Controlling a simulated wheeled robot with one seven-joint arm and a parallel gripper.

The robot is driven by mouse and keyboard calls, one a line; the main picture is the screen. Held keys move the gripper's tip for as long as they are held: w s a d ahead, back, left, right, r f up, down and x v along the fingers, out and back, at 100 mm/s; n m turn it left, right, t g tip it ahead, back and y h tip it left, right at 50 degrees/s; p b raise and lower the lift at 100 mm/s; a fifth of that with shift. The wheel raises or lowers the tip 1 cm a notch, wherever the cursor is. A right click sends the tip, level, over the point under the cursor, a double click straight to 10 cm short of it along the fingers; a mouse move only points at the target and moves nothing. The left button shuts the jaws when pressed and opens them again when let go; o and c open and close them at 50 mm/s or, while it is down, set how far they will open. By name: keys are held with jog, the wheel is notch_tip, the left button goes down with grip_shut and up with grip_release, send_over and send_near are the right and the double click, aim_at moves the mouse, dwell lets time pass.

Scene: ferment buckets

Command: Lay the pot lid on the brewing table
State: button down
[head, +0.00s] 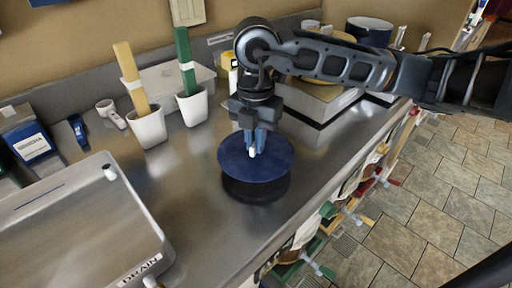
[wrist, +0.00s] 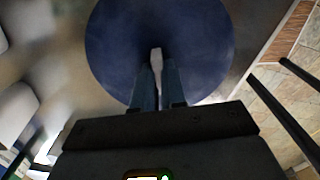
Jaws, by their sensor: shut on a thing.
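The pot lid (head: 272,166) is a round dark blue disc with a small pale knob in its middle. My gripper (head: 252,150) points down and is shut on the knob. The wrist view shows the lid (wrist: 115,50) level below the fingers, with the knob (wrist: 156,56) between the fingertips (wrist: 157,75). A dark round shadow lies under the lid, so it appears to be a little above the steel brewing table (head: 205,225). The lid's underside is hidden.
A steel drain box (head: 80,235) stands at the front left. White cups with a yellow paddle (head: 132,78) and a green paddle (head: 185,60) stand behind. Bare steel lies left of the lid. The table's edge with several taps runs along the right.

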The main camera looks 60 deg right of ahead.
jog(key=shift+f, duration=1.55)
jog(key=shift+f, duration=0.15)
jog(key=c, duration=1.2)
grip_release()
